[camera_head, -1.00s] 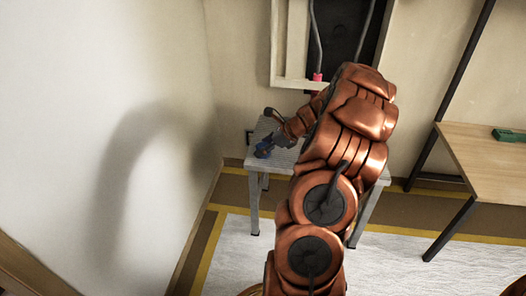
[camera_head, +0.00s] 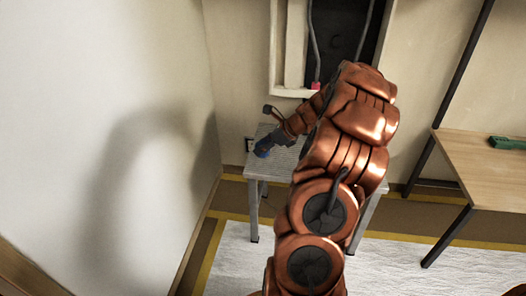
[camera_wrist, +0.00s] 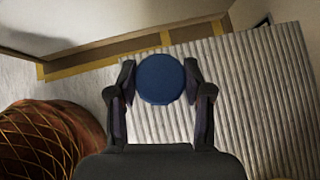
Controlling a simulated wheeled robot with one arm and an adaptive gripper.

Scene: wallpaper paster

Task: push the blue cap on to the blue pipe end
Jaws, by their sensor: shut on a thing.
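The blue cap (camera_wrist: 160,79) is round and sits between the two fingertips of my gripper (camera_wrist: 159,84) in the wrist view. My gripper is shut on it, one finger on each side. In the head view the blue cap (camera_head: 262,152) is a small blue spot at the tip of my gripper (camera_head: 268,147), over the left part of a ribbed grey table. Whether the cap touches the table I cannot tell. No blue pipe end can be made out in either view. A red or pink pipe end (camera_head: 316,86) shows in the wall recess behind my arm.
The ribbed grey table (camera_wrist: 258,95) lies below my gripper. The wall recess has a pale frame (camera_head: 274,50) and grey pipes (camera_head: 312,45). A wooden table (camera_head: 490,170) with a green object (camera_head: 507,142) stands at right. A white wall (camera_head: 90,110) is at left.

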